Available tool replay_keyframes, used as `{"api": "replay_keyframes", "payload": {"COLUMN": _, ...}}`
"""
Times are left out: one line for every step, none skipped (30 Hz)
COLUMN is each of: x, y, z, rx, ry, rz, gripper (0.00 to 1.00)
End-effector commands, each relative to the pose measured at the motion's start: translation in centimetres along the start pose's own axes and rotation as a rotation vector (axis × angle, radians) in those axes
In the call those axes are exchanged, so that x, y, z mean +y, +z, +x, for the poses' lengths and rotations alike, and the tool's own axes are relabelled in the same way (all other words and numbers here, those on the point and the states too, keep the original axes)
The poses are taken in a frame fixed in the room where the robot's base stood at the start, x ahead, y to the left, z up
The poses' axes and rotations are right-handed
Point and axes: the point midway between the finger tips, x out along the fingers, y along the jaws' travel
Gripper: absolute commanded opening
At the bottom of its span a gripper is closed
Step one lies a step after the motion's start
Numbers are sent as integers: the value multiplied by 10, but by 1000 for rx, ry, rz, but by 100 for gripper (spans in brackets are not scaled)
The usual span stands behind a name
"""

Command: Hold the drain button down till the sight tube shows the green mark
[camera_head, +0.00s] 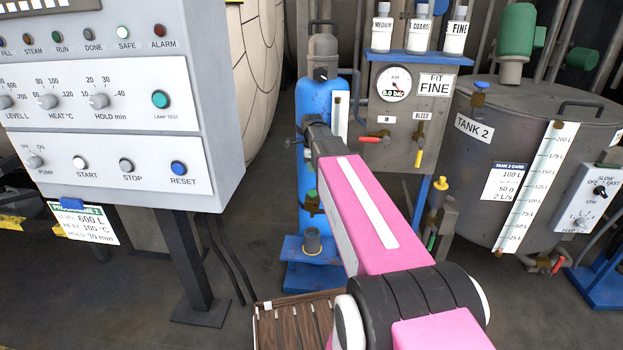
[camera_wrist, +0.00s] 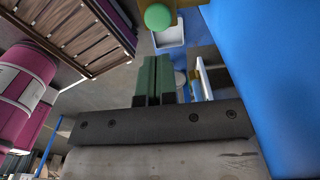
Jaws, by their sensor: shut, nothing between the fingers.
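The blue vessel (camera_head: 311,105) stands mid-picture in the head view, and its blue side (camera_wrist: 275,70) fills the right of the wrist view. A round green button (camera_wrist: 158,17) on a brass-coloured fitting shows at the top of the wrist view; a small green spot low on the vessel (camera_head: 311,194) may be the same button. The sight tube (camera_head: 340,118) is on a white plate at the vessel's right side; its level and green mark are too small to read. My gripper (camera_wrist: 155,58) is shut and empty, its tips apart from the button in the picture. My arm hides it in the head view.
A grey control panel (camera_head: 120,172) stands at left. A gauge cabinet (camera_head: 405,135) with red and yellow valve handles is right of the vessel, beside grey Tank 2 (camera_head: 470,160). A slatted wooden pallet (camera_head: 290,322) lies on the floor below my arm.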

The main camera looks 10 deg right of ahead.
Motion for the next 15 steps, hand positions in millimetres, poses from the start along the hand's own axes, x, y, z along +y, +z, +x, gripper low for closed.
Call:
{"api": "replay_keyframes", "payload": {"x": 0, "y": 0, "z": -8, "rx": -1, "ry": -2, "rz": 0, "gripper": 0}}
{"api": "replay_keyframes", "payload": {"x": 0, "y": 0, "z": -12, "rx": 0, "ry": -1, "rz": 0, "gripper": 0}}
{"api": "replay_keyframes", "payload": {"x": 0, "y": 0, "z": -17, "rx": 0, "ry": -1, "rz": 0, "gripper": 0}}
{"api": "replay_keyframes", "payload": {"x": 0, "y": 0, "z": -20, "rx": 0, "ry": -1, "rz": 0, "gripper": 0}}
{"api": "replay_keyframes", "payload": {"x": 0, "y": 0, "z": -23, "rx": -1, "ry": -1, "rz": 0, "gripper": 0}}
{"api": "replay_keyframes", "payload": {"x": 0, "y": 0, "z": -26, "rx": -1, "ry": -2, "rz": 0, "gripper": 0}}
{"api": "replay_keyframes", "payload": {"x": 0, "y": 0, "z": -28, "rx": 0, "ry": -1, "rz": 0, "gripper": 0}}
{"api": "replay_keyframes", "payload": {"x": 0, "y": 0, "z": -30, "rx": 0, "ry": -1, "rz": 0, "gripper": 0}}
{"api": "replay_keyframes", "payload": {"x": 0, "y": 0, "z": -32, "rx": 0, "ry": 0, "rz": 0, "gripper": 0}}
{"api": "replay_keyframes", "payload": {"x": 0, "y": 0, "z": -32, "rx": 0, "ry": 0, "rz": 0, "gripper": 0}}
{"api": "replay_keyframes", "payload": {"x": 0, "y": 0, "z": -33, "rx": 0, "ry": 0, "rz": 0, "gripper": 0}}
{"api": "replay_keyframes", "payload": {"x": 0, "y": 0, "z": -34, "rx": 0, "ry": 0, "rz": 0, "gripper": 0}}
{"api": "replay_keyframes", "payload": {"x": 0, "y": 0, "z": -34, "rx": 0, "ry": 0, "rz": 0, "gripper": 0}}
{"api": "replay_keyframes", "payload": {"x": 0, "y": 0, "z": -34, "rx": 0, "ry": 0, "rz": 0, "gripper": 0}}
{"api": "replay_keyframes", "payload": {"x": 0, "y": 0, "z": -34, "rx": 0, "ry": 0, "rz": 0, "gripper": 0}}
